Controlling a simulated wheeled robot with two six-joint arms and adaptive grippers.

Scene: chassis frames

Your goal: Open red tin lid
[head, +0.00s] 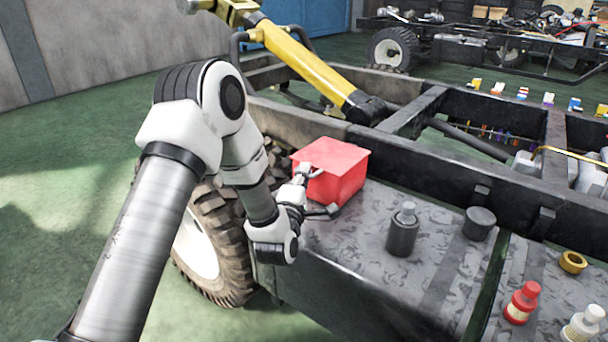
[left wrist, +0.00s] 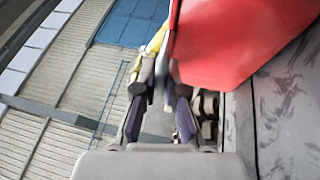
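The red tin (head: 338,184) is a box with a flat red lid (head: 330,155) on top. The lid lies level and looks closed. The tin stands on a grey mottled surface beside the chassis rail. My left gripper (head: 320,192) is at the tin's near left side, its fingers apart with nothing seen between them. One finger is close under the lid's near edge; I cannot tell if it touches. In the left wrist view the tin (left wrist: 235,40) fills the upper right, just beyond the open fingers (left wrist: 160,100). My right gripper is not in view.
A black chassis rail (head: 440,185) runs behind the tin. A wheel (head: 205,245) is below my arm.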

